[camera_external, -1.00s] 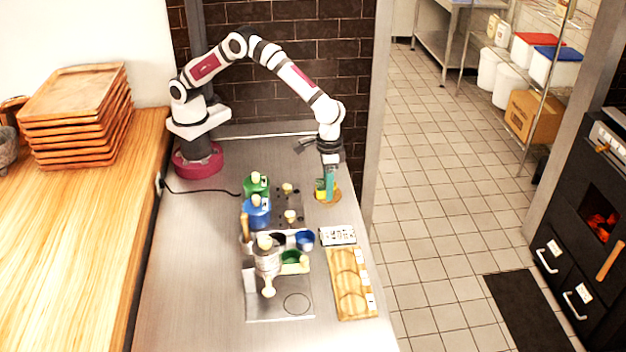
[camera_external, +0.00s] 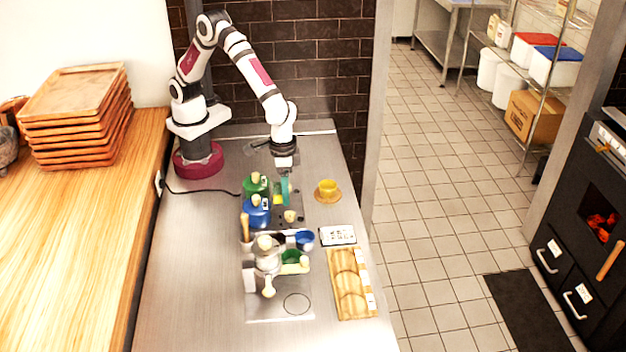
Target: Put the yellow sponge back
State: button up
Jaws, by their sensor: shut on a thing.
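My gripper (camera_external: 283,186), pointing down with teal fingers, is over the far part of the dark tray, to the right of the green jug. It is shut on a small yellow-green piece at its left side, which looks like the yellow sponge (camera_external: 278,194). The piece is small and partly hidden by the fingers. A round yellow container (camera_external: 327,186) sits on a round wooden coaster (camera_external: 332,198) to the right of my gripper, apart from it.
A green jug (camera_external: 255,186) and a blue jug (camera_external: 257,210) stand just left of my gripper. Nearer are a blue cup (camera_external: 304,240), a metal pot (camera_external: 266,258), a white card (camera_external: 337,235) and a wooden board (camera_external: 352,284). The counter's left part is clear.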

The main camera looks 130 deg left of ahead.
send_over(319, 215)
notch_tip(319, 215, down, 6)
jog(key=shift+s+f, duration=0.1)
jog(key=shift+s, duration=0.05)
jog(key=shift+f, duration=1.9)
jog(key=shift+f, duration=0.1)
jog(key=o, duration=1.3)
